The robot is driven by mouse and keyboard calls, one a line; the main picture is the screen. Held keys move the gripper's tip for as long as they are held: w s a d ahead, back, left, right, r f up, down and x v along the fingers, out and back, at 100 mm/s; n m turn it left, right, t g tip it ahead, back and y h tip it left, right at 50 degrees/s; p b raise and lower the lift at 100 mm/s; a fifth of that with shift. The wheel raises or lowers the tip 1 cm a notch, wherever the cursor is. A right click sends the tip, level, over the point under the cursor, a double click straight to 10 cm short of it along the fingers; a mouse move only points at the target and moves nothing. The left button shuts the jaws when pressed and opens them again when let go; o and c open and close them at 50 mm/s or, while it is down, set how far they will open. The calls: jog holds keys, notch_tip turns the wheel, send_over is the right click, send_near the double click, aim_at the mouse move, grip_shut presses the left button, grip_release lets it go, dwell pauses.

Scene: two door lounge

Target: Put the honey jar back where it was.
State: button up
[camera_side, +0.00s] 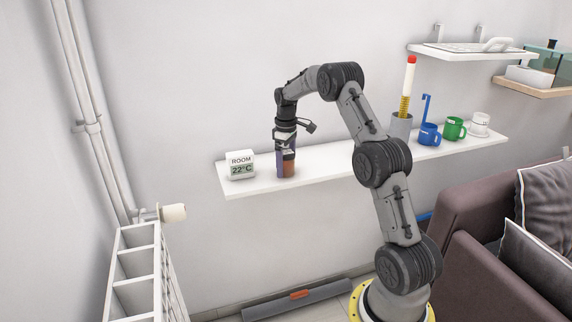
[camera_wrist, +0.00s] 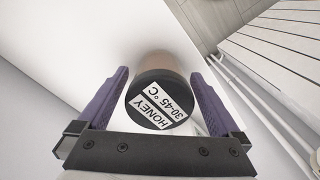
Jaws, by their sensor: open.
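The honey jar (camera_side: 289,168) stands upright on the white wall shelf (camera_side: 326,166), near its left part, right of the room thermometer. In the wrist view its dark lid (camera_wrist: 158,98) bears a label reading "HONEY 30-45°C". My gripper (camera_side: 286,158) points down over the jar. In the wrist view its two purple fingers (camera_wrist: 160,76) are open, one on each side of the jar. Gaps show between the fingers and the lid; lower down I cannot tell whether they touch. Part of the jar is hidden by a finger in the side view.
A room thermometer (camera_side: 240,165) reading 22°C stands at the shelf's left end. A grey holder (camera_side: 401,126) with a red-tipped stick, a blue mug (camera_side: 429,135), a green mug (camera_side: 453,129) and a white cup (camera_side: 479,124) stand on the right. A radiator (camera_side: 140,272) stands lower left.

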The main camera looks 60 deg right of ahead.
notch_tip(320, 180, up, 12)
jog(key=shift+f, duration=0.1)
jog(key=s+a+r+t, duration=0.1)
jog(key=s+a+r, duration=0.15)
jog(key=a, duration=0.45)
jog(key=s+a+r+t+h, duration=0.1)
jog(key=s+a+r, duration=0.1)
jog(key=a+r, duration=0.35)
jog(key=s+a+r, duration=0.2)
jog(key=a, duration=0.7)
jog(key=s+a+f+t, duration=0.1)
jog(key=s+a+f, duration=0.2)
jog(key=s+a, duration=0.3)
jog(key=s+a+f+t+y, duration=0.1)
jog(key=s+a+f+t, duration=0.1)
jog(key=s+a+f, duration=0.2)
jog(key=s+a, duration=0.3)
jog(key=s, duration=0.4)
jog(key=shift+s+a+t, duration=0.3)
jog(key=shift+s, duration=0.05)
